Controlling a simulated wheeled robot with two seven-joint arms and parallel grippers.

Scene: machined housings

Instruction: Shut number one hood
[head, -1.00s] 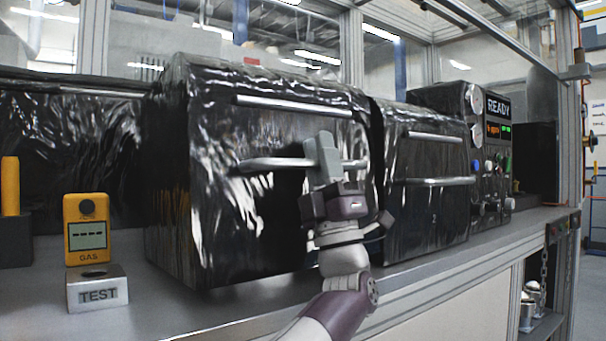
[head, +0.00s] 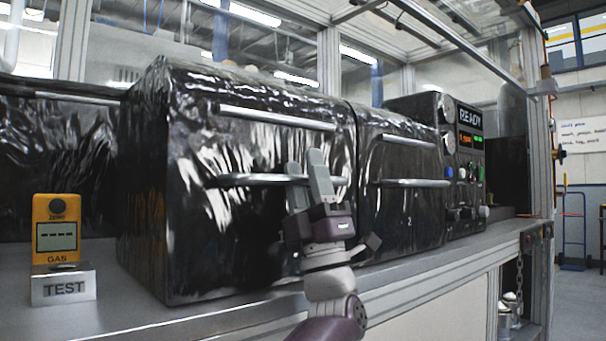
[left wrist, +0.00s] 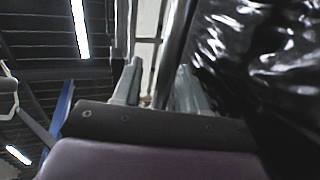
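The number one hood appears to be the large glossy black box front (head: 250,235) in the middle of the head view; I see no number on it. Its front shows no open gap. It has an upper bar (head: 275,118) and a lower bar handle (head: 240,180). My left gripper (head: 304,160) is at the right part of the lower handle, fingers apart and pointing up. In the left wrist view, a dark bar (left wrist: 175,45) runs between the spread fingers of my left gripper (left wrist: 158,75). I cannot tell whether they touch it. My right gripper is out of view.
A yellow gas meter (head: 56,229) sits on a TEST block (head: 63,286) at the left. The grey bench edge (head: 420,262) runs along the front.

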